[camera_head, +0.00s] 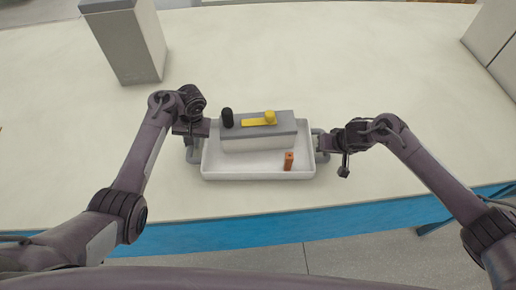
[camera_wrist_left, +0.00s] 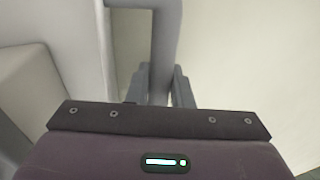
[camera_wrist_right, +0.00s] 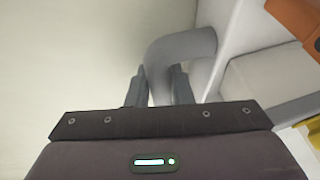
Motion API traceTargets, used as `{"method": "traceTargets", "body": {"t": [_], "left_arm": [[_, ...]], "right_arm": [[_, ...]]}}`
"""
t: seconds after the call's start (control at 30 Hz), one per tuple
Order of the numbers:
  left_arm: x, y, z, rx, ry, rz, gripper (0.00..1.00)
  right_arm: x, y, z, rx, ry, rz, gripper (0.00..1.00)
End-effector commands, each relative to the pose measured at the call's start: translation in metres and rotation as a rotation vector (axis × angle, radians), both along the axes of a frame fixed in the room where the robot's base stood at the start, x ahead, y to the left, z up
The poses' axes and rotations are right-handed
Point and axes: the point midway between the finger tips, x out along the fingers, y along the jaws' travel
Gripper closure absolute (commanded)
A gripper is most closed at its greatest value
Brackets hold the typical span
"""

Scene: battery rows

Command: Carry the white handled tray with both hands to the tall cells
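The white tray (camera_head: 212,166) sits near the front edge of the table, with a grey handle at each end. My left gripper (camera_head: 199,130) is at the left handle (camera_head: 194,156), and the left wrist view shows its fingers closed against both sides of the grey bar (camera_wrist_left: 165,40). My right gripper (camera_head: 322,142) is at the right handle, and the right wrist view shows its fingers closed on the curved bar (camera_wrist_right: 180,48). Whether the tray touches the table or hangs just above it, I cannot tell.
In the tray are a grey block (camera_head: 262,142), a black cylinder (camera_head: 227,118), a yellow piece (camera_head: 260,122) and a small orange block (camera_head: 288,161). A tall grey box (camera_head: 130,45) stands at the back left, another (camera_head: 498,42) at the right. The table's middle (camera_head: 300,60) is clear.

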Motion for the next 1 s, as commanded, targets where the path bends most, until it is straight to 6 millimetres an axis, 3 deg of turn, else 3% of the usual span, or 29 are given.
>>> {"method": "traceTargets", "body": {"t": [0.1,0.57,1.0], "left_arm": [[0.000,0.000,0.000,0.000,0.000,0.000,1.00],[0.001,0.000,0.006,0.000,-0.002,0.000,1.00],[0.001,0.000,0.046,0.000,-0.002,0.000,1.00]], "right_arm": [[0.000,0.000,0.000,-0.001,0.000,0.000,1.00],[0.001,0.000,0.006,0.001,-0.003,-0.001,1.00],[0.001,0.000,0.046,0.001,-0.002,-0.001,1.00]]}}
